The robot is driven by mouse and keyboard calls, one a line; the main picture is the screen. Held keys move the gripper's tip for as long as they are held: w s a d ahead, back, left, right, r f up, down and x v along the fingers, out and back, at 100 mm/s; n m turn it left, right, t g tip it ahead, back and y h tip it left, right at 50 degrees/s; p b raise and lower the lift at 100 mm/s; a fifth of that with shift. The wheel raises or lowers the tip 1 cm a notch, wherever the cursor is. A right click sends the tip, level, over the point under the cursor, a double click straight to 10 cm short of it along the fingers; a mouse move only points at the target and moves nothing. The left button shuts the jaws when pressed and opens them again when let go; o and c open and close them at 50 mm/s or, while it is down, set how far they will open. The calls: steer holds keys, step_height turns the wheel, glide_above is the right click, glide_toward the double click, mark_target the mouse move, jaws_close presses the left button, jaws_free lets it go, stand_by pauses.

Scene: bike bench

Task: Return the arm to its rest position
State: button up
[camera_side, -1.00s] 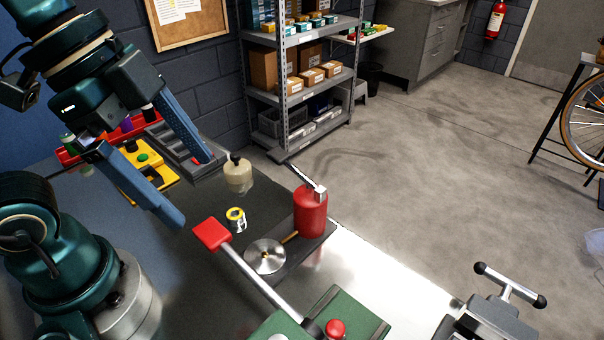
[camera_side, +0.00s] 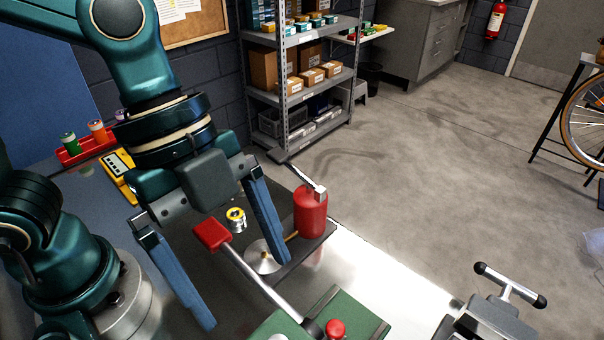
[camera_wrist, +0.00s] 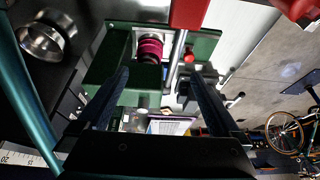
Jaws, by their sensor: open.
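My gripper (camera_side: 243,290) is open and empty in the side view, its two blue fingers spread wide above the bench. The right finger hangs in front of a silver disc (camera_side: 262,257) and partly hides it. The left finger is left of a red-ended lever (camera_side: 212,234). In the wrist view my gripper (camera_wrist: 163,80) shows two dark fingers apart, with a green fixture (camera_wrist: 110,60) beyond them and nothing held between.
A red canister (camera_side: 311,212) stands near the bench edge, right of my gripper. A green fixture (camera_side: 335,318) with a red knob is at the front. A red tray (camera_side: 85,148) holds several bottles at the back left.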

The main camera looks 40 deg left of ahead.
steer(key=shift+x, duration=0.85)
steer(key=shift+a+r, duration=0.1)
